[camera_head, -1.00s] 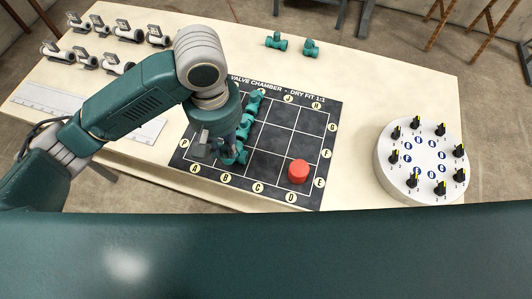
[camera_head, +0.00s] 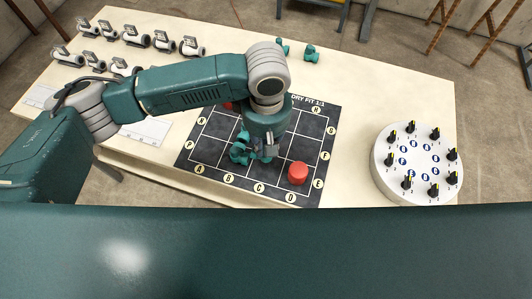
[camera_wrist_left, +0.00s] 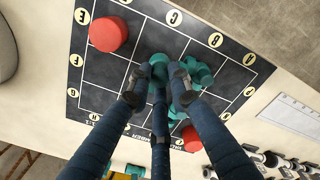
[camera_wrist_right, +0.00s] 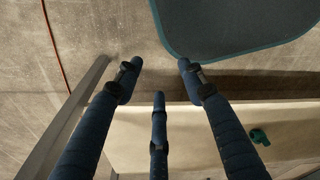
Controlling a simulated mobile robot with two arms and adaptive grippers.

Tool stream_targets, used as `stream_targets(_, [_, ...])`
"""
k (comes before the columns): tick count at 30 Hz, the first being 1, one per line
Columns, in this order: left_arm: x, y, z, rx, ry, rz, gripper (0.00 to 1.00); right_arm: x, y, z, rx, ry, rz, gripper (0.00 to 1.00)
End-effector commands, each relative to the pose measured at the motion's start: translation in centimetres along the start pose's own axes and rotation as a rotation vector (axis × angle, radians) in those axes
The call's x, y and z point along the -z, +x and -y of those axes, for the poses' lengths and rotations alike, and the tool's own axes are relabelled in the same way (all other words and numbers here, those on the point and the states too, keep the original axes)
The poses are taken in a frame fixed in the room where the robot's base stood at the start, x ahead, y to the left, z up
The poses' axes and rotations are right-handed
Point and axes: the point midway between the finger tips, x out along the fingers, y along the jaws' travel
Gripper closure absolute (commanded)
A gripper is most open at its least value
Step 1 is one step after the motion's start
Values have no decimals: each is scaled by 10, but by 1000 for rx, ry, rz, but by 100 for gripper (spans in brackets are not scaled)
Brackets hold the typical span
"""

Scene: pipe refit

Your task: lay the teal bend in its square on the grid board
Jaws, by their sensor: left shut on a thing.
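My left gripper (camera_head: 262,156) is low over the grid board (camera_head: 318,125), in the middle of its near part. In the left wrist view its fingers (camera_wrist_left: 160,82) are shut on a teal bend (camera_wrist_left: 158,61), which they partly hide. Other teal pipe pieces (camera_wrist_left: 198,73) lie on the board beside it; they also show in the head view (camera_head: 239,148), left of the gripper. Whether the held bend touches the board I cannot tell. My right gripper (camera_wrist_right: 160,75) shows only in its wrist view, fingers spread and empty, away from the board.
A red disc (camera_head: 297,172) stands on the board right of my left gripper, another (camera_head: 228,105) at its far left. A white round stand with black knobs (camera_head: 377,177) is at the right. Teal fittings (camera_head: 312,53) and white fittings (camera_head: 135,38) stand at the back.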

Motion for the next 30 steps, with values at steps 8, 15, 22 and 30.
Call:
stream_targets(8, [0,29,0,2,-1,-1,100,-12,-5,-3,-3,-3,19,60])
stream_targets(15, [0,62,0,1,0,-1,100,-18,-10,-8,-8,-6,29,60])
stream_targets(22, [0,65,0,-2,1,0,100,-18,-10,-9,-10,-6,28,60])
stream_targets(30, [0,67,0,-1,0,0,62,-16,-10,-9,-10,-5,25,60])
